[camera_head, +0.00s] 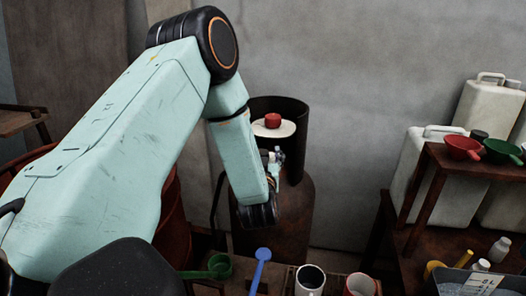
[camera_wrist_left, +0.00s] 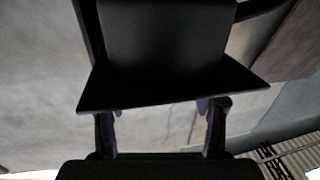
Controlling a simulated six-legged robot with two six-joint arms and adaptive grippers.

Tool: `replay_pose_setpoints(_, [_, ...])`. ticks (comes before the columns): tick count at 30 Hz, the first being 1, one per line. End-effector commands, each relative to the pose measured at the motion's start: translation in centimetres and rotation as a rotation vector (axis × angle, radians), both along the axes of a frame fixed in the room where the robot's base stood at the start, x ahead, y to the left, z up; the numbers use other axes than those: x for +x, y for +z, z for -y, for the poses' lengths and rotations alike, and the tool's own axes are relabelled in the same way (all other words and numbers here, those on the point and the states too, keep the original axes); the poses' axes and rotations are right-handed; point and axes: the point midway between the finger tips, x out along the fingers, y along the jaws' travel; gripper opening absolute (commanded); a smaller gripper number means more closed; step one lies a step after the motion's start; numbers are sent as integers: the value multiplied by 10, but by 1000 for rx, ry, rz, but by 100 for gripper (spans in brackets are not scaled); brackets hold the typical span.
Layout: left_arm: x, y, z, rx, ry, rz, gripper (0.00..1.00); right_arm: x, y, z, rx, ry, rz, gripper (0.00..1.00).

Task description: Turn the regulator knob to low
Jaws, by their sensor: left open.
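The red regulator knob (camera_head: 272,120) sits on a round cream plate (camera_head: 273,129) inside the dark collar of a rusty gas cylinder (camera_head: 290,215). The knob's setting cannot be read. My left arm comes down in front of the cylinder, with its wrist below and slightly left of the knob. Small grey parts (camera_head: 276,157) show beside the wrist; I cannot tell whether they are fingers or a valve fitting. In the left wrist view my left gripper (camera_wrist_left: 162,108) is open, with a finger at each side. A black shape hides much of what lies ahead. My right gripper is not seen.
A blue spoon-like tool (camera_head: 261,262), a green ladle (camera_head: 219,266) and cups (camera_head: 310,280) are at the bottom. A brown stand (camera_head: 465,160) with red and green scoops and white jerrycans is on the right. A grey wall is behind the cylinder.

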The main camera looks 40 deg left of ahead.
Motion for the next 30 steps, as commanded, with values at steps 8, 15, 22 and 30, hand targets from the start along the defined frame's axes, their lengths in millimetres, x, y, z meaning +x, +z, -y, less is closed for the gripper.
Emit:
replay_pose_setpoints(8, [2, 0, -7, 0, 1, -1, 60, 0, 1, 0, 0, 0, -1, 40])
replay_pose_setpoints(15, [4, 0, -6, 0, 2, 0, 50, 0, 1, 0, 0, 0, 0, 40])
replay_pose_setpoints(22, [5, 0, -6, 1, 3, 1, 31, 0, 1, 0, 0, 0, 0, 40])
replay_pose_setpoints(30, [6, 0, -6, 1, 4, 1, 8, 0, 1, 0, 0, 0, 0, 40])
